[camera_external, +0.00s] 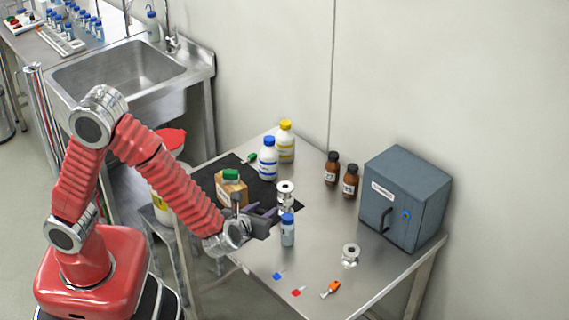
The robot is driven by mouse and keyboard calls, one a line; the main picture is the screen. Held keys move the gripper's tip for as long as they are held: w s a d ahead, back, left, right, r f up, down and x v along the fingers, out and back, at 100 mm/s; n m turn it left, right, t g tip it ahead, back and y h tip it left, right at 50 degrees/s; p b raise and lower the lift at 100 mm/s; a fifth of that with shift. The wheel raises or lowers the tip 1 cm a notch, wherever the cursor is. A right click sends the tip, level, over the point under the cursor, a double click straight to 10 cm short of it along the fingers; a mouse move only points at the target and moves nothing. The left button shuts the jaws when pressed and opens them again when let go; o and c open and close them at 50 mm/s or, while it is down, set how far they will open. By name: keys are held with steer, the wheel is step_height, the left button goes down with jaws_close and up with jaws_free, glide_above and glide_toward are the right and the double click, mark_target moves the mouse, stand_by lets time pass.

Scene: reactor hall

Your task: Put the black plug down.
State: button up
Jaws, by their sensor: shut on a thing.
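My gripper (272,213) is low over the steel table, near the right edge of the black mat (208,180). Its dark jaws are shut on a small dark thing. I take this to be the black plug, but it is hardly told apart from the jaws and its outline is mostly hidden. I cannot tell whether it touches the table. A blue-capped vial (288,232) stands just in front and to the right of the jaws. A flanged metal fitting (286,189) stands just behind them.
A green-capped bottle (231,185) stands left of the jaws. Another metal fitting (350,254) and an orange piece (331,289) sit at right front.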

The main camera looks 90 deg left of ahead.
steer(key=shift+f, duration=2.55)
steer(key=shift+f, duration=2.1)
steer(key=o, duration=1)
steer(key=shift+d, duration=0.1)
steer(key=v, duration=1.2)
